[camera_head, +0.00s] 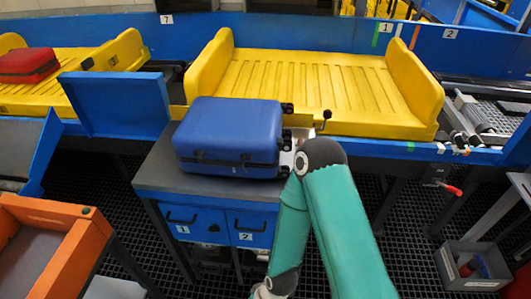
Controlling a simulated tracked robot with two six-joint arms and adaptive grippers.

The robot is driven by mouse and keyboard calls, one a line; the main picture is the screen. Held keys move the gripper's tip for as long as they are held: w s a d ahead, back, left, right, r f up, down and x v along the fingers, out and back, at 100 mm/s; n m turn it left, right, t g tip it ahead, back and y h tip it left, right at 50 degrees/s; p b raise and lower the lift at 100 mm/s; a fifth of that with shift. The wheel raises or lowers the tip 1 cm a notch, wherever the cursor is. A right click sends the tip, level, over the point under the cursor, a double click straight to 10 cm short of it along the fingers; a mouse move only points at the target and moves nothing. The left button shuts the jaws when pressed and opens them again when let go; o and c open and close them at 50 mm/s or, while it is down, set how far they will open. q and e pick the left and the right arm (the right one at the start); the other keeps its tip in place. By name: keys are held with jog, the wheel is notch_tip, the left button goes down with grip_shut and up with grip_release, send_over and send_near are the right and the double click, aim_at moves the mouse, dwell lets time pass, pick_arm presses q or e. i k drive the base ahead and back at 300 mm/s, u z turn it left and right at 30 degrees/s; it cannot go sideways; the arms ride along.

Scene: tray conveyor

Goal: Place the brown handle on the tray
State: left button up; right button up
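No brown handle can be made out in the head view. A large yellow tray (300,82) with a ribbed floor and raised ends sits empty on the conveyor at the back centre. A blue suitcase (228,132) lies flat on the grey-topped table in front of the tray's left part, its dark wheels facing right. One teal arm of mine rises from the bottom right, bends at a dark elbow beside the suitcase and runs back down to the bottom edge. Neither gripper shows.
A second yellow tray (105,57) at left carries a red suitcase (28,65). The grey-topped table (160,166) has blue drawers (190,220) beneath. An orange-rimmed bin (66,250) stands at lower left. A grey box (470,255) with tools sits on the floor at right.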

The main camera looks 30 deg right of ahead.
aim_at(357, 96)
jog(key=z, duration=0.7)
jog(key=i, duration=0.2)
jog(key=u, duration=2.7)
jog(key=k, duration=2.1)
jog(key=u, duration=1.6)
jog(key=i, duration=0.1)
jog(key=z, duration=3.2)
jog(key=i, duration=0.2)
jog(key=z, duration=1.15)
